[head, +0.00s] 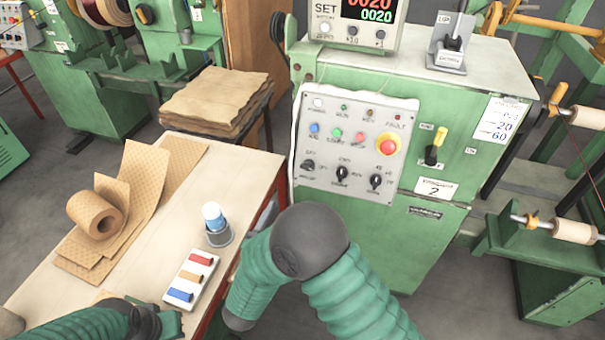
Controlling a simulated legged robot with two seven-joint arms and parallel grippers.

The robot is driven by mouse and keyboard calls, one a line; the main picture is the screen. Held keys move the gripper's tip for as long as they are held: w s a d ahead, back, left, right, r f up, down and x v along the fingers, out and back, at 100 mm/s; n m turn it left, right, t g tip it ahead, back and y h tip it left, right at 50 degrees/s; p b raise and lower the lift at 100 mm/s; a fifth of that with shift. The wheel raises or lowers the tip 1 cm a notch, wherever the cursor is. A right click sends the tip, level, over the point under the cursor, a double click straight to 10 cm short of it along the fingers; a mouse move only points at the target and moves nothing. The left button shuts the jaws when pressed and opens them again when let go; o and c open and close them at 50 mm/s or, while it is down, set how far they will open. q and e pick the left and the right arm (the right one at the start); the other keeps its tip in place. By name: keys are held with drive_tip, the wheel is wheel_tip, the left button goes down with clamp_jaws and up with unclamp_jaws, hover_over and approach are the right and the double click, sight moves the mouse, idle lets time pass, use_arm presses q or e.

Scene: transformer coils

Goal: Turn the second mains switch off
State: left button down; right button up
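The mains switch (435,146) is on the front of the green machine, right of the control panel. Its yellow handle stands up, tilted slightly right, above a black base. A plate with a "2" (436,188) is below it. Small labels sit by the switch, too small to read surely. My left gripper (157,321) is partly in view at the bottom left, low over the bench and far from the switch; its fingers cannot be made out. My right arm bends in front of the machine's lower left, its elbow below the panel; its gripper is not in view.
The panel (352,145) has knobs, buttons and a red emergency stop (387,146). A lever unit (450,43) and a counter display (358,20) stand on top. The bench (150,250) holds a paper roll (93,213), a glue pot (215,226) and a tray (190,279).

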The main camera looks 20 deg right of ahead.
sight(306, 169)
use_arm(q)
drive_tip(key=shift+d+f+b, duration=0.3)
drive_tip(key=shift+f+b, duration=0.4)
drive_tip(key=shift+b, duration=0.05)
use_arm(e)
drive_tip(key=x, duration=1.4)
drive_tip(key=shift+d, duration=0.4)
drive_tip(key=shift+w+d, duration=0.25)
drive_tip(key=shift+w, duration=0.35)
drive_tip(key=shift+c, duration=0.4)
clamp_jaws()
